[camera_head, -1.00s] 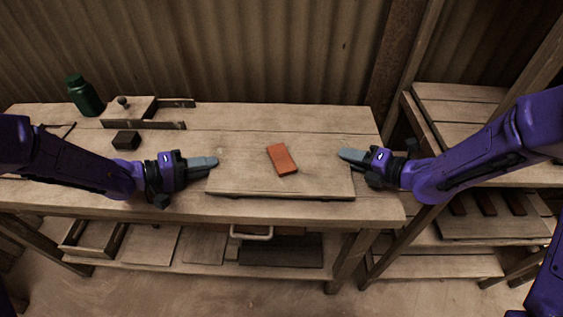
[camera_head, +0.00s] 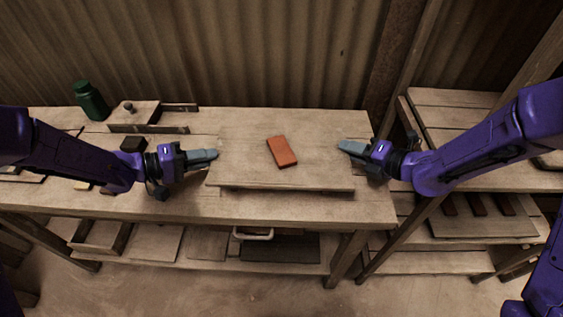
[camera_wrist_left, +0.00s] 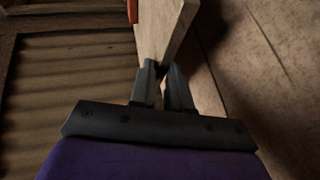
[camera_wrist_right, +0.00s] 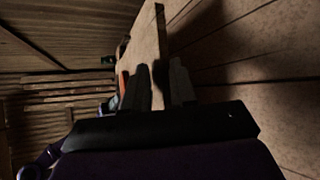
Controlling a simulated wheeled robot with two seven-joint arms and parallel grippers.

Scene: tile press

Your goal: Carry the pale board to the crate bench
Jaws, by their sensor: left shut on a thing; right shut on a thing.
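The pale board (camera_head: 235,150) is level above the front of the wooden workbench, with a gap and shadow under its front edge. An orange-red tile (camera_head: 281,151) lies flat on its middle. My left gripper (camera_head: 214,155) is shut on the board's left edge; its fingers pinch the board in the left wrist view (camera_wrist_left: 163,85). My right gripper (camera_head: 343,148) is shut on the board's right edge, and the right wrist view shows its fingers on either side of the board (camera_wrist_right: 161,85). The crate bench cannot be told for certain among the furniture.
On the workbench (camera_head: 300,207), a green bottle (camera_head: 92,102), a wooden jig (camera_head: 135,115) and a dark block (camera_head: 132,144) stand at the left. A slatted wooden rack (camera_head: 450,97) stands to the right. A lower shelf holds boards and a tray.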

